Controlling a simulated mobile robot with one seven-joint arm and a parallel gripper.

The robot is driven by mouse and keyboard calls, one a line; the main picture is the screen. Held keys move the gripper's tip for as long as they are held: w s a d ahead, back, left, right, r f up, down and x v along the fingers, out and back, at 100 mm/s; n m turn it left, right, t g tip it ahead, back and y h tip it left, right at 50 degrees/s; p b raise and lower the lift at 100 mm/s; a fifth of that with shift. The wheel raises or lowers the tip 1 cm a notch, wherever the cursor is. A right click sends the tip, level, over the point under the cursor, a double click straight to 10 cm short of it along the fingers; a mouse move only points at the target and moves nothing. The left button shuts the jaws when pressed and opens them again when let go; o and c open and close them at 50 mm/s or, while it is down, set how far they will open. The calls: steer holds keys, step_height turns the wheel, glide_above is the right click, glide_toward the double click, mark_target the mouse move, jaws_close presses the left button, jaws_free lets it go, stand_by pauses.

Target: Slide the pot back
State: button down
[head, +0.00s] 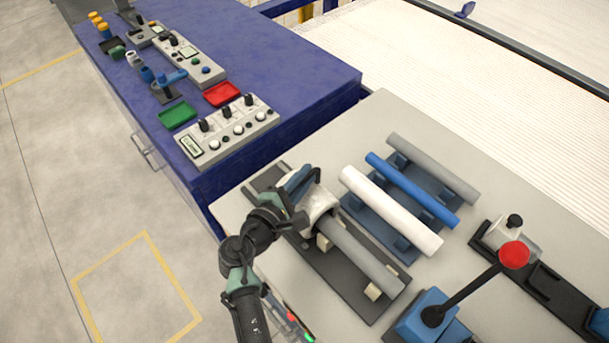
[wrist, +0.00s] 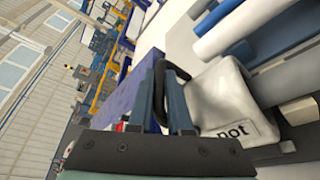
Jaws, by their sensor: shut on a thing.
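The pot (head: 317,201) is a pale block around a grey pipe (head: 362,256) on a dark rail base (head: 340,272). In the wrist view the pot (wrist: 222,92) carries a label reading "pot" and has a black loop handle (wrist: 172,82). My gripper (head: 297,186) is at the pot's upper left side. In the wrist view its two blue-grey fingers (wrist: 170,104) are shut on the handle. The pot sits near the pipe's upper left end, and my wrist partly hides that end.
White, blue (head: 410,190) and grey pipes lie on a rack to the right. A lever with a red knob (head: 514,254) stands at the lower right. A blue cabinet (head: 310,75) with control boxes and red and green trays is behind. Bare tabletop (head: 400,115) shows at the back.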

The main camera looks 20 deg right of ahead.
stand_by(0.9)
steer(key=shift+w+a+f+b, duration=0.15)
steer(key=shift+w+b, duration=0.15)
steer(key=shift+b, duration=0.15)
steer(key=w+a+b, duration=0.3)
steer(key=w+b, duration=0.3)
steer(key=w, duration=0.3)
steer(key=shift+a+r, duration=0.3)
steer(key=shift+r, duration=0.1)
steer(key=c, duration=1.1)
jaws_free()
steer(key=shift+w, duration=0.15)
steer(key=shift+o, duration=1.2)
steer(key=shift+f, duration=0.15)
